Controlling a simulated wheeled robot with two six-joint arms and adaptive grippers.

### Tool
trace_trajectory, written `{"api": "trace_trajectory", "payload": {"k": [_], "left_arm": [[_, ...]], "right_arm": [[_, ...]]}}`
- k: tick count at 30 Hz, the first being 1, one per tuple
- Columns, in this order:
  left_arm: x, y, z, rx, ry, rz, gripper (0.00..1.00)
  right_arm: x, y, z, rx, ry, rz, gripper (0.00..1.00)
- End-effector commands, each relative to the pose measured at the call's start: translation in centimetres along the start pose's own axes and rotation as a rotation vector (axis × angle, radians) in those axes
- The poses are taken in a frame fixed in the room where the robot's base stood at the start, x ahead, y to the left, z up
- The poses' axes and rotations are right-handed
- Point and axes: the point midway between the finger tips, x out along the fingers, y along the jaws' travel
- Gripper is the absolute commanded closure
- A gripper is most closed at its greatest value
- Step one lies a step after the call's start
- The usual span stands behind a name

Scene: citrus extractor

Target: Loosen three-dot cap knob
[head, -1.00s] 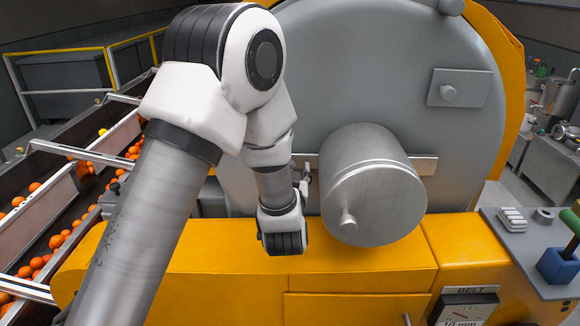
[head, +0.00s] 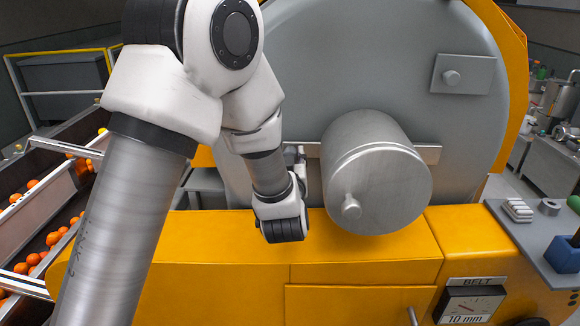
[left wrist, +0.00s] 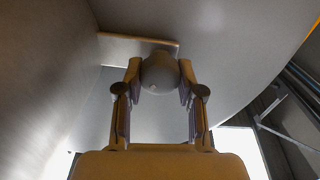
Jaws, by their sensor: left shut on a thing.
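My left gripper (left wrist: 160,78) is shut on a round grey knob (left wrist: 160,66) in the left wrist view, one finger on each side of it. A small pale mark shows on the knob, but I cannot count any dots. The knob sits against a flat bar on the machine's grey face. In the head view my left gripper (head: 300,160) is left of the large metal cylinder (head: 375,180), partly hidden by my wrist. The knob it holds cannot be made out there. My right gripper is not in view.
The cylinder carries a small front knob (head: 351,207). A yellow housing (head: 240,270) lies below. An orange-filled conveyor (head: 30,215) runs at left.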

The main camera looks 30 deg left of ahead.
Motion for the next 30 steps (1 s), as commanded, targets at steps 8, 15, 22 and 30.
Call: {"api": "trace_trajectory", "payload": {"k": [8, 15, 22, 30], "left_arm": [[0.0, -0.1, 0.4, -0.196, 0.002, 0.0, 0.97], [0.0, -0.1, 0.2, -0.299, 0.002, 0.0, 0.97], [0.0, -0.1, 0.0, -0.331, 0.0, 0.0, 0.97], [0.0, -0.1, 0.0, -0.332, 0.0, 0.0, 0.97]], "right_arm": [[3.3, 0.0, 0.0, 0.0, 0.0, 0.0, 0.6], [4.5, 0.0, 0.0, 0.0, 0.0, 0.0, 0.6], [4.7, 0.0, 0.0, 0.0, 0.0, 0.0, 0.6], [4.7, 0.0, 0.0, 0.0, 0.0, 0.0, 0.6]]}}
